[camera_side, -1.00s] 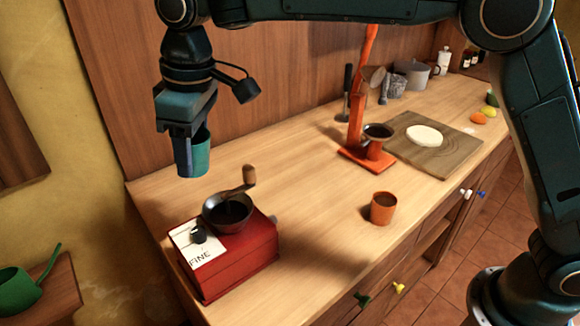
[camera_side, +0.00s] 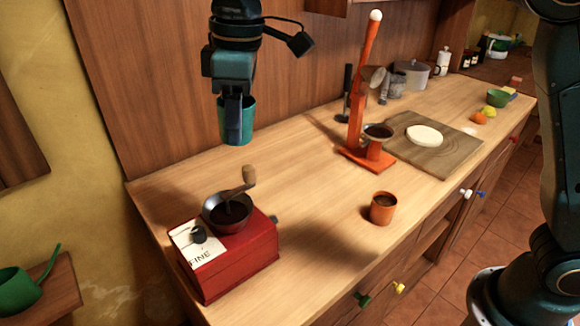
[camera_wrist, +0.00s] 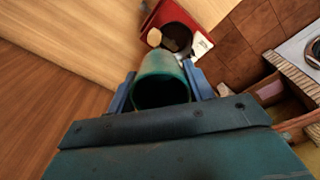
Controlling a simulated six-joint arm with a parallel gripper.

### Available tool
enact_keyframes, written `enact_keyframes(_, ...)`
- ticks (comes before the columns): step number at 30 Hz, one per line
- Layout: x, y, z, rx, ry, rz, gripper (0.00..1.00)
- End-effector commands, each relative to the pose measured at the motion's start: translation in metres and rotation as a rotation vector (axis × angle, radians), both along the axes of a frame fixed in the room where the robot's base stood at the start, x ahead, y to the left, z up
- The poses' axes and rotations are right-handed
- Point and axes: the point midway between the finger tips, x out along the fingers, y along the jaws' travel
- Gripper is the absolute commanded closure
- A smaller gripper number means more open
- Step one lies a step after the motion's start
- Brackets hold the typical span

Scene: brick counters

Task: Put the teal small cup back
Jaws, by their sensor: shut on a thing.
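The teal small cup (camera_side: 238,122) hangs upright in my gripper (camera_side: 236,108), which is shut on it. It is in the air above the back of the counter, higher than the red grinder and behind it. In the wrist view the teal cup (camera_wrist: 162,82) sits between the two blue fingers of my gripper (camera_wrist: 160,88), with its dark open mouth facing the camera. The far finger is partly hidden by the cup in the side view.
A red coffee grinder (camera_side: 245,262) with a crank stands at the counter's front left. An orange cup (camera_side: 383,208), an orange press stand (camera_side: 372,160) and a wooden board (camera_side: 440,150) are to the right. The counter's middle (camera_side: 305,200) is clear.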

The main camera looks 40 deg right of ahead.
Motion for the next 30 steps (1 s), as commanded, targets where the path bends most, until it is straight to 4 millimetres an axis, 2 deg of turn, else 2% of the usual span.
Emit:
enact_keyframes(1, -0.006, -0.012, 0.002, -0.005, 0.004, 0.012, 0.72)
enact_keyframes(6, -0.029, -0.050, 0.003, -0.026, 0.022, 0.077, 0.72)
enact_keyframes(15, -0.075, -0.107, -0.001, -0.052, 0.057, 0.188, 0.72)
enact_keyframes(25, -0.113, -0.143, -0.010, -0.064, 0.085, 0.269, 0.72)
enact_keyframes(30, -0.112, -0.141, -0.036, -0.064, 0.087, 0.269, 0.72)
